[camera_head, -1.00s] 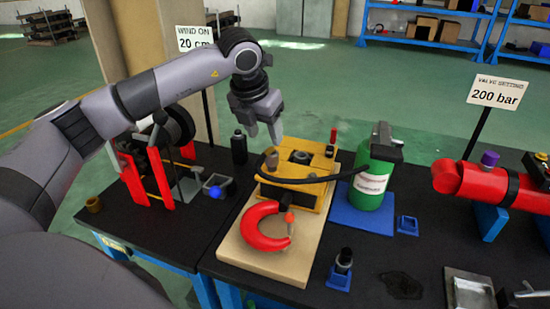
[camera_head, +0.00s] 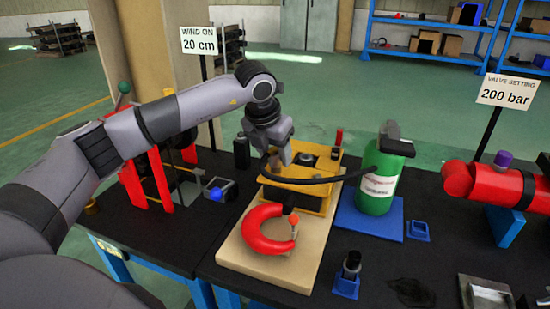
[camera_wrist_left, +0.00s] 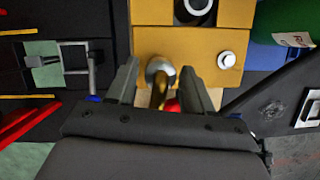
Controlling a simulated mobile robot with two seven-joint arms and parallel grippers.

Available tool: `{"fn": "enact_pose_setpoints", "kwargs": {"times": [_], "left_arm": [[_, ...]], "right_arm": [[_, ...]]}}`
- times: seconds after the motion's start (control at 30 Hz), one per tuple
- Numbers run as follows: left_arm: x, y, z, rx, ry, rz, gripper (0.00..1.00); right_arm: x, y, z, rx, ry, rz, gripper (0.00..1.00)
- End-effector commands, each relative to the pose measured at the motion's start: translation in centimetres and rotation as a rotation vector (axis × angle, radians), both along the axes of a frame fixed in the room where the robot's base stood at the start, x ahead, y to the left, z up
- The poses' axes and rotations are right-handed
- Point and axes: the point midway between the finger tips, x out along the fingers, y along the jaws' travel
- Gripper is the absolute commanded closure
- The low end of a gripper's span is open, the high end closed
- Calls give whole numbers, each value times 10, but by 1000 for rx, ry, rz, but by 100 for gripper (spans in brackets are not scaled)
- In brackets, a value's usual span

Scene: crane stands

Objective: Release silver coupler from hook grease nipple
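My left gripper (camera_head: 280,163) points down over the front left of the yellow block (camera_head: 325,170). In the left wrist view the gripper (camera_wrist_left: 159,72) is open, one finger on each side of a rounded silver coupler (camera_wrist_left: 158,66) with a brass-coloured part below it. Gaps show between coupler and fingers. Whether it sits on a nipple is hidden. In the head view the gripper mostly covers this spot. My right gripper is not seen.
A black hose (camera_head: 335,179) runs from the green pump bottle (camera_head: 381,178) across the yellow block towards my left gripper. The bottle stands on a blue tray (camera_head: 350,220). A small black fitting in a blue holder (camera_head: 346,287) stands front right. A red cylinder (camera_head: 480,185) lies farther right.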

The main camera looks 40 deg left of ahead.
Motion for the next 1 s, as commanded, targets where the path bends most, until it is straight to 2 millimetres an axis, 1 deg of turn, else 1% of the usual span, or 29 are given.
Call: {"fn": "enact_pose_setpoints", "kwargs": {"times": [0.03,0.07,0.1,0.13,0.2,0.6,1.0], "left_arm": [[0,0,0,0,0,0,66],[0,0,0,0,0,0,76],[0,0,0,0,0,0,89],[0,0,0,0,0,0,99],[0,0,1,0,-1,0,100],[0,0,3,-1,-2,0,100],[0,0,21,-1,-2,0,100]], "right_arm": [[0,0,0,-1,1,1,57],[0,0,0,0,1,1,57],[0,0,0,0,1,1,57],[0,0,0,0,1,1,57],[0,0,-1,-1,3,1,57],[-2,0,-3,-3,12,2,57],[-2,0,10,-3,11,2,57]]}}
